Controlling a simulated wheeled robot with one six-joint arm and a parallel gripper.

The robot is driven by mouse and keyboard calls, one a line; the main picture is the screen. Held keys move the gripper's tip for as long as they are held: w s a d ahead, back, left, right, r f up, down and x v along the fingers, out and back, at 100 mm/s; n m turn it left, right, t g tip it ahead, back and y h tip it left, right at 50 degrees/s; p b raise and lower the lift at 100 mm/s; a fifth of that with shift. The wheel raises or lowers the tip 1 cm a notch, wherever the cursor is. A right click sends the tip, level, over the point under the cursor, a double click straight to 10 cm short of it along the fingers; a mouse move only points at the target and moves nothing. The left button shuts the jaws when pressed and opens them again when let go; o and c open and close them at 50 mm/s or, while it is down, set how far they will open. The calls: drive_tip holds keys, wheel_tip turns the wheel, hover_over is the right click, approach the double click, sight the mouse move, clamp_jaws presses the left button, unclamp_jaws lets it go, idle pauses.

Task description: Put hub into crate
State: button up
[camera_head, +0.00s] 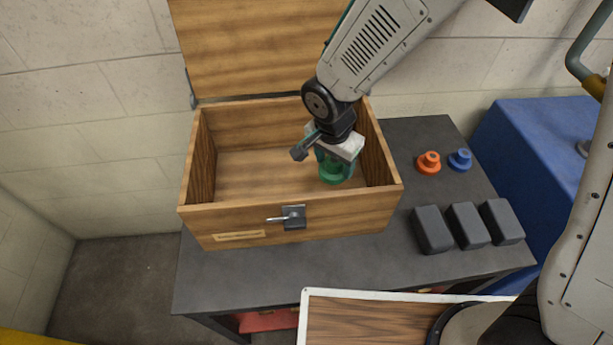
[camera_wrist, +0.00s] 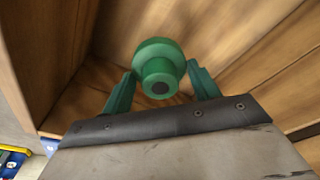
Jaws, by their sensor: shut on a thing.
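A wooden crate (camera_head: 310,208) stands on the dark grey table with its lid open at the back. My gripper (camera_head: 336,172) is inside the crate's opening, toward the right side. It is shut on a green hub (camera_head: 333,176), a flanged round piece with a narrower neck. In the wrist view the green hub (camera_wrist: 158,68) sits between the two green fingers of my gripper (camera_wrist: 160,82), with the crate's wooden walls (camera_wrist: 48,50) around it. I cannot tell whether the hub touches the crate floor. The rest of the crate's visible floor is empty.
An orange hub (camera_head: 428,163) and a blue hub (camera_head: 460,160) stand on the table (camera_head: 290,268) right of the crate. Several dark grey blocks (camera_head: 468,226) lie in front of them. A blue box (camera_head: 540,150) is at the far right. The front left of the table is clear.

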wheel_tip(320, 180, down, 9)
drive_tip(key=shift+r, duration=0.2)
drive_tip(key=shift+f, duration=0.15)
drive_tip(key=o, duration=1.4)
